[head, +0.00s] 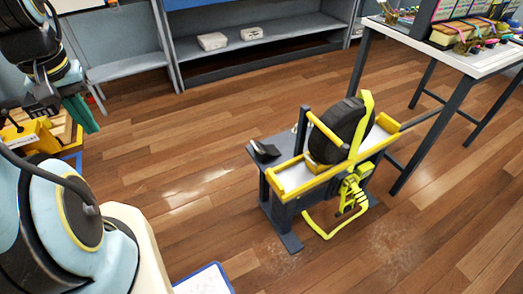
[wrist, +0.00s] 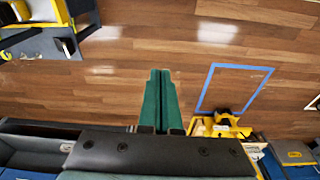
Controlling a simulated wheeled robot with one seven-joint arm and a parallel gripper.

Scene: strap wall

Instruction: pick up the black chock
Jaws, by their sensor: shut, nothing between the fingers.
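The black chock (head: 264,150) is a small dark wedge on the left end of the grey and yellow wheel stand (head: 292,178) in the head view. A dark piece with a pale glint at upper left in the wrist view looks like the same chock (wrist: 67,46). My gripper (head: 86,122), with green fingers, is at the left of the head view, well apart from the stand. In the wrist view my gripper's fingers (wrist: 160,75) are together, empty, over bare floor.
A yellow strap (head: 362,125) passes over the wheel, with its ratchet (head: 354,190) hanging at the stand's front. A white table (head: 450,55) stands at right and a grey shelf (head: 270,45) at back. Blue tape (wrist: 232,66) marks the floor. Floor between gripper and stand is clear.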

